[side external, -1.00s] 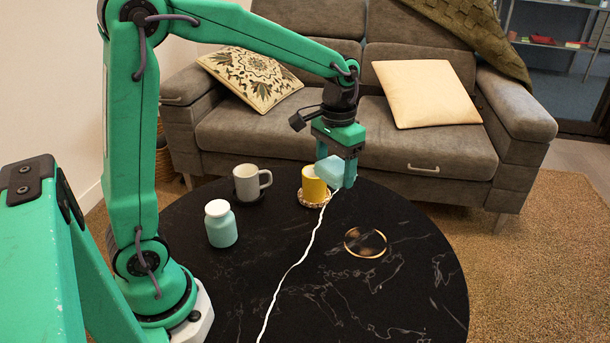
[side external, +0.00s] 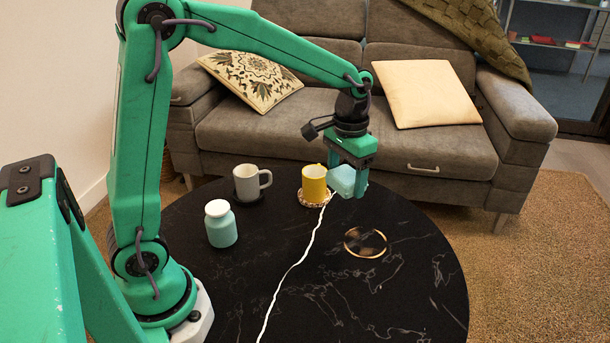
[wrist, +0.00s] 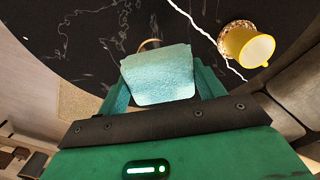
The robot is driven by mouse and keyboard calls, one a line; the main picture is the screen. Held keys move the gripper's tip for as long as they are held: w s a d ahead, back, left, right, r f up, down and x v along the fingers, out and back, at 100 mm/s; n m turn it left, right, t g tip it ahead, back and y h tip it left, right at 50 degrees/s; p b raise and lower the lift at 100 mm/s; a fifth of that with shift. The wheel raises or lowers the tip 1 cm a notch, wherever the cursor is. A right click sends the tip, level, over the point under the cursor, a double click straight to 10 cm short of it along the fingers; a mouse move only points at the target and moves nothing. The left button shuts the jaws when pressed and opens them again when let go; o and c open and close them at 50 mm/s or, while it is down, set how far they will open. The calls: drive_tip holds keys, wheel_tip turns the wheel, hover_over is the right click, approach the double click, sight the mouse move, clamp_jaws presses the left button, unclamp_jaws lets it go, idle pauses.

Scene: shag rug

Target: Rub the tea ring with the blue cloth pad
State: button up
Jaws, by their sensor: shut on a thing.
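The blue cloth pad (side external: 343,179) is a light blue block held between the fingers of my gripper (side external: 349,184), above the back of the black table. The pad also shows between the fingers in the wrist view (wrist: 157,76). The tea ring (side external: 365,228) is a thin brown ring on the table, in front and to the right of the pad in the side view. In the wrist view the tea ring (wrist: 148,43) is mostly hidden behind the pad; only its far edge shows. The pad is clear of the table.
A yellow mug (side external: 314,184) stands on a patterned coaster (side external: 312,203) left of my gripper. A grey mug (side external: 246,184) and a teal jar (side external: 220,226) stand further left. The sofa (side external: 420,150) is behind.

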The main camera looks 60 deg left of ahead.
drive_tip(key=w+d+f, duration=0.3)
drive_tip(key=d+f, duration=0.4)
drive_tip(key=f, duration=0.2)
drive_tip(key=shift+f, duration=0.25)
drive_tip(key=shift+f, duration=0.1)
